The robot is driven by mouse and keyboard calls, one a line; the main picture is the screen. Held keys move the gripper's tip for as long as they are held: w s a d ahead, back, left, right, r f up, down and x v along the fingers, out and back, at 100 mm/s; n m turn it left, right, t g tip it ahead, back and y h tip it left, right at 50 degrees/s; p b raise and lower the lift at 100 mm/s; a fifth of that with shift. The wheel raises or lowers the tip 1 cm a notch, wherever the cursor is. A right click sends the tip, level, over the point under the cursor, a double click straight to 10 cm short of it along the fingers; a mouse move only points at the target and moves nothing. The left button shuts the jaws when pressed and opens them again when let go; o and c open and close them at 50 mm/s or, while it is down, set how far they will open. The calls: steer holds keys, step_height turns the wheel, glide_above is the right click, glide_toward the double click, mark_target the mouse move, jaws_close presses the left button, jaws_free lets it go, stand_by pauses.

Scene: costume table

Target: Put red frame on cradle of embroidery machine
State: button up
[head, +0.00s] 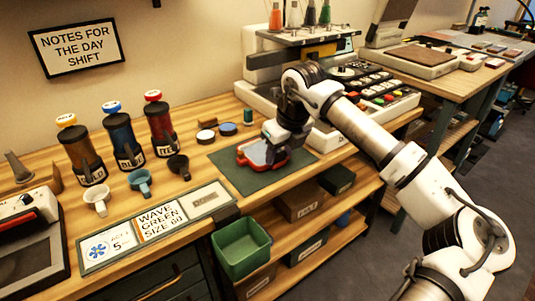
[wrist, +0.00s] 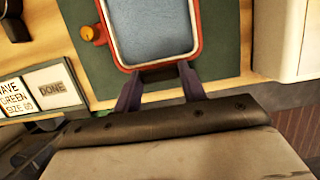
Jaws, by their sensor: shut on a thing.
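The red frame (head: 249,156) lies on or just above a dark green mat on the table, in front of the embroidery machine (head: 345,85). In the wrist view the red frame (wrist: 198,58) shows a blue-grey inner panel and an orange knob on its left side. My gripper (wrist: 160,72) is shut on the near edge of the red frame; it also shows in the head view (head: 272,150). I cannot tell whether the frame touches the mat. The machine's cradle is not clearly visible, as my arm covers part of the machine.
The green mat (head: 230,174) has bare room around the frame. Several bottles (head: 124,138) and small cups stand at the left. A sign strip (head: 150,228) lies along the front edge. A green bin (head: 240,248) sits below. Round discs and a spool lie behind the mat.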

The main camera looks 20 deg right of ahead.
steer(key=shift+r+p, duration=1)
steer(key=shift+r, duration=1.2)
